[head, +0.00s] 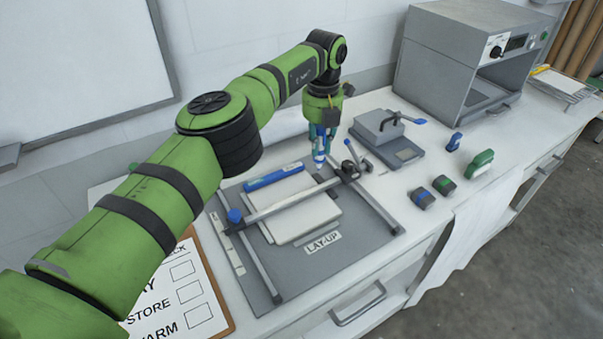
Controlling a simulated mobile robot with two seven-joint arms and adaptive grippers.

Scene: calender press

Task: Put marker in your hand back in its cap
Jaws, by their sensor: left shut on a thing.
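My left gripper (321,150) points down above the back edge of the grey lay-up board (345,235). It is shut on a small blue-and-white marker (319,157), of which only the lower part shows beneath and between the fingers. The marker looks roughly upright. I cannot surely pick out its cap. A long blue bar (275,177) lies on the board left of the gripper. A small upright blue piece (455,141) stands on the counter to the right. My right gripper is not in view.
A grey press with a lever (388,140) stands right of the gripper. Two small rollers (422,197) and a green tool (480,163) lie further right. A grey oven (460,60) stands behind.

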